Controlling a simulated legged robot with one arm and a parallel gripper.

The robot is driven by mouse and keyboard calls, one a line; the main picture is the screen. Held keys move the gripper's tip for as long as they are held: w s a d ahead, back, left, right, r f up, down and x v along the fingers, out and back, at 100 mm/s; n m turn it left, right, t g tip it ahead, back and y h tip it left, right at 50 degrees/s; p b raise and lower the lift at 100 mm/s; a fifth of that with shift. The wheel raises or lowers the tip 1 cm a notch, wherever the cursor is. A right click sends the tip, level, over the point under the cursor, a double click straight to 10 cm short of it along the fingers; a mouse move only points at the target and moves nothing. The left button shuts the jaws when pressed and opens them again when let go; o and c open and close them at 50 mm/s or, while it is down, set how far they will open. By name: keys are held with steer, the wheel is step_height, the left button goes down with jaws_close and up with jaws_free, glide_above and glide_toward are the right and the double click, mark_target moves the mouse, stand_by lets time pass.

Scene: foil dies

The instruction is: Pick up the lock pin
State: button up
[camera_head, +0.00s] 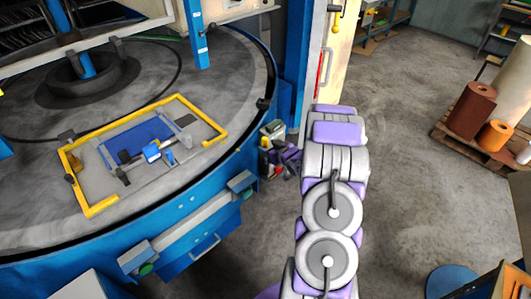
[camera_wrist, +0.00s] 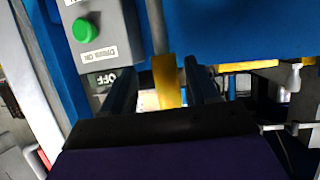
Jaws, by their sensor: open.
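My gripper (camera_wrist: 160,80) is open, its two dark fingers pointing away from the wrist camera. A yellow upright piece (camera_wrist: 167,80) shows between the fingers, below a grey rod (camera_wrist: 155,25). This may be the lock pin, but I cannot tell for sure, nor whether the fingers touch it. In the head view my gripper (camera_head: 282,158) is small and partly hidden beyond my arm, beside the rim of the blue round machine. I cannot make out the pin clearly there.
A grey box with a green button (camera_wrist: 84,30) and an OFF label stands left of my fingers. The round machine table (camera_head: 225,75) carries a yellow frame (camera_head: 85,209) around a blue plate (camera_head: 140,134). Rolls (camera_head: 468,106) stand on a pallet at right; grey floor between is clear.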

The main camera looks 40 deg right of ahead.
steer(key=x, duration=0.4)
steer(key=shift+a+r+b, duration=0.1)
steer(key=shift+a+b, duration=0.2)
steer(key=shift+b, duration=0.1)
jaws_close()
